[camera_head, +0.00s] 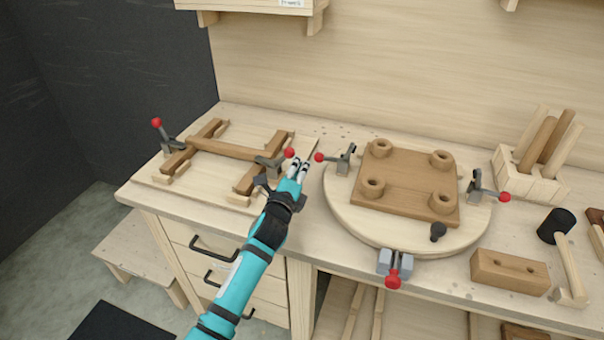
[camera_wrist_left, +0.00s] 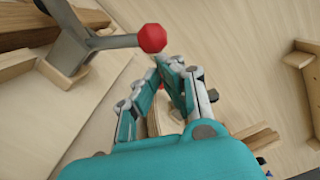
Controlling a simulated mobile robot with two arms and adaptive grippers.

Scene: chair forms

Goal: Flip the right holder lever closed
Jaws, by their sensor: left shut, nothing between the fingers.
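The right holder (camera_head: 268,163) stands at the right side of the wooden frame on the left board. Its grey lever ends in a red knob (camera_head: 289,152) and leans out to the right. My left gripper (camera_head: 302,164) is shut and empty, just right of the knob. In the left wrist view the red knob (camera_wrist_left: 152,38) is right by the fingertips (camera_wrist_left: 168,62), and the grey lever (camera_wrist_left: 110,42) runs left from it. I cannot tell whether they touch. The left holder lever's red knob (camera_head: 156,122) stands up at the board's far left. My right gripper is out of view.
A round turntable (camera_head: 340,212) with a brown chair seat (camera_head: 405,184) and red-knobbed clamps lies right of my gripper; one clamp knob (camera_head: 319,157) is close to it. A mallet (camera_head: 560,240), a wooden block (camera_head: 509,271) and a dowel rack (camera_head: 528,180) are farther right.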

